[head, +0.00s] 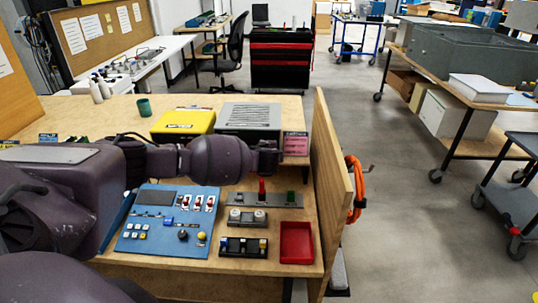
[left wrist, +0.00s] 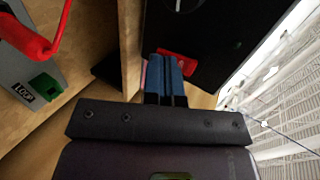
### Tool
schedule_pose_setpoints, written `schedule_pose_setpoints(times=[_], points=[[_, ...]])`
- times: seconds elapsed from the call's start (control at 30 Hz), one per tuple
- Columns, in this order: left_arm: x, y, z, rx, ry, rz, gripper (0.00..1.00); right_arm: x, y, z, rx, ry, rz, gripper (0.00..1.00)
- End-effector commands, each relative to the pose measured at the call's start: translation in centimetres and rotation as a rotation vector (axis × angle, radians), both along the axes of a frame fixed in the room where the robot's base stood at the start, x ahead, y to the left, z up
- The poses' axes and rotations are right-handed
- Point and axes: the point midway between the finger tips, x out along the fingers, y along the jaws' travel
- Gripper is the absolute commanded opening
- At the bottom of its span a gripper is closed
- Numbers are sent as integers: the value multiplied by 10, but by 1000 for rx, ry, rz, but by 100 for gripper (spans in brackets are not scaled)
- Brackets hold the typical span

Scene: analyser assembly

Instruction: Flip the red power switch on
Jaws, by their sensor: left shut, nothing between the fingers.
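A red switch (left wrist: 178,62) sits on the dark front face of an instrument (left wrist: 210,40) in the left wrist view. My left gripper (left wrist: 171,66) is shut and empty, with its blue fingertips right beside or against the switch and covering part of it; contact cannot be told. In the head view my left gripper (head: 268,160) is in front of the grey box (head: 248,118) on the raised shelf, and my arm hides that box's lower front. The switch does not show there. My right gripper is not in view.
Below the arm are a blue control panel (head: 165,225), a grey strip with a red lever (head: 262,188) and green block (head: 291,197), and a red tray (head: 297,241). A yellow case (head: 183,123) stands left of the grey box. A wooden side board (head: 332,190) bounds the right.

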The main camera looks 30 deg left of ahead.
Motion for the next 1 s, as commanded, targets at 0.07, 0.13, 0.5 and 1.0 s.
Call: schedule_pose_setpoints(times=[0.07, 0.13, 0.5, 1.0], points=[[3, 2, -1, 0, 0, 1, 0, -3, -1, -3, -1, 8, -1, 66], [4, 3, -1, 0, 0, 1, 0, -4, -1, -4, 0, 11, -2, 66], [4, 3, -1, 2, -2, 1, 0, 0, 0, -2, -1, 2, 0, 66], [8, 5, -3, 40, -65, 1, 0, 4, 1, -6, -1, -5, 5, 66]])
